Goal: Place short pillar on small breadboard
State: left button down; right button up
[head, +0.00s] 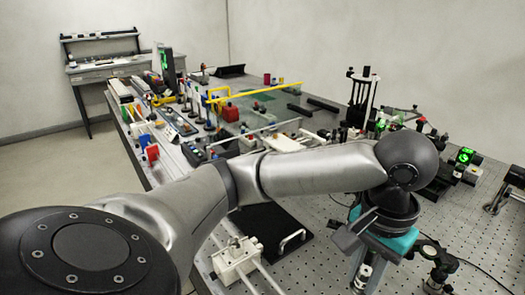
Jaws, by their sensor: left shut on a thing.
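My left gripper (372,262), with teal fingers, points down over the perforated bench top at the lower right. It is shut on a small metallic post (364,272), which appears to be the short pillar; the fingers and wrist hide much of it. A dark flat plate (258,228) with a pale handle lies to the left of the gripper, partly behind my arm. I cannot tell whether it is the small breadboard, and no other board is clearly identifiable. My right gripper is not in view.
A black post-mounted optic (440,265) stands close to the right of the gripper. A white fixture with rails (236,260) is at the lower left. Bare perforated surface (485,235) shows at right.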

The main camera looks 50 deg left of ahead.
aim_at(269, 224)
jog(key=k+j, duration=0.1)
jog(key=j, duration=1.55)
jog(key=i, duration=0.05)
